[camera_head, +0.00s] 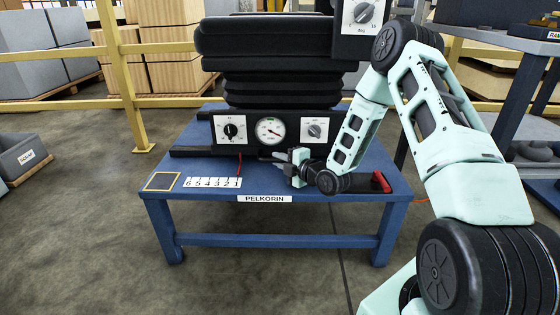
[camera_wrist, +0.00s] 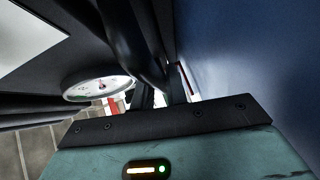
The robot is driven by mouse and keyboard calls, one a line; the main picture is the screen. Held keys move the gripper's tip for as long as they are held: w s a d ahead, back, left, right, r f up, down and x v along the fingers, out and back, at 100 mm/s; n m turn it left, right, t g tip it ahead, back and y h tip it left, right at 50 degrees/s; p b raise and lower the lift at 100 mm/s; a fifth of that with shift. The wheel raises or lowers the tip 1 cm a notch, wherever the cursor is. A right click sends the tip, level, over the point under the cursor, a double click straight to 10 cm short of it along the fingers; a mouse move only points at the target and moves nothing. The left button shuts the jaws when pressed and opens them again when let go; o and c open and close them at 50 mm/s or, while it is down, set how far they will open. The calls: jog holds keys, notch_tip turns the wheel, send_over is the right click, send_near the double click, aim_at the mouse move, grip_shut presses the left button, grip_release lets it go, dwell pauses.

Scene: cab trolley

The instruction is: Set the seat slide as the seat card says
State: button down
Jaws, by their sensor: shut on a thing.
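The black seat (camera_head: 270,50) stands on bellows over a dark base on the blue table (camera_head: 330,212). A white scale strip (camera_head: 212,182) reading 6 5 4 3 2 1 lies at the table's front. My gripper (camera_head: 283,157) is in front of the base, right of the strip. In the wrist view its fingers (camera_wrist: 162,98) are shut on a dark bar (camera_wrist: 135,40) below the seat. The slide's exact position against the strip cannot be told. No readable seat card shows.
The base front carries a left dial (camera_head: 231,130), a round gauge (camera_head: 270,130) and a right knob (camera_head: 315,130). A red-ended lever (camera_head: 380,182) lies at the table's right, near my forearm. A PELKORIN label (camera_head: 265,198) is on the front edge. Yellow rails (camera_head: 125,75) stand behind.

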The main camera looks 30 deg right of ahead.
jog(key=w+a, duration=0.3)
jog(key=a, duration=0.1)
jog(key=w+a, duration=0.2)
jog(key=a, duration=0.2)
jog(key=w+a, duration=0.3)
jog(key=a, duration=0.2)
jog(key=shift+w+r, duration=0.1)
jog(key=shift+w, duration=0.2)
jog(key=shift+a, duration=0.1)
jog(key=c, duration=1.4)
grip_release()
jog(key=shift+s+d, duration=0.2)
jog(key=shift+s, duration=0.2)
jog(key=p+v, duration=0.6)
jog(key=v, duration=1)
jog(key=shift+s, duration=0.25)
jog(key=shift+r, duration=0.1)
